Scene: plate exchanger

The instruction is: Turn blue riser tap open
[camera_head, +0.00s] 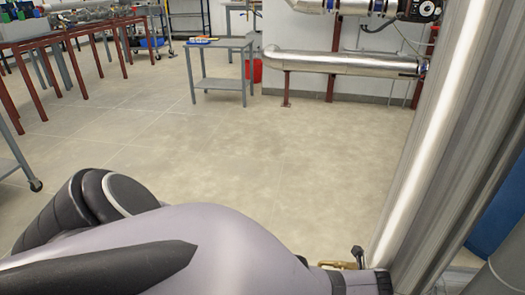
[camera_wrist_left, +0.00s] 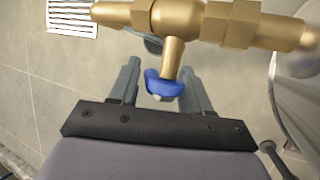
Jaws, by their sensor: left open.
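The blue riser tap (camera_wrist_left: 165,87) is a small blue handle on a brass stem below a horizontal brass valve body (camera_wrist_left: 185,18), in the left wrist view. My left gripper (camera_wrist_left: 160,68) is open, with one grey finger on each side of the blue handle. Gaps show on both sides in the picture, the right one narrower; depth is hard to judge. In the head view my left arm crosses the bottom from the left, and a bit of brass (camera_head: 337,265) shows past it at the lower right. The blue handle is hidden there. My right gripper is not in view.
A shiny metal column (camera_head: 440,150) rises close by on the right; a curved metal surface (camera_wrist_left: 297,85) is near the right finger. A small grey table (camera_head: 222,43), red-legged benches (camera_head: 60,38) and a silver pipe (camera_head: 335,63) stand farther back. The floor between is clear.

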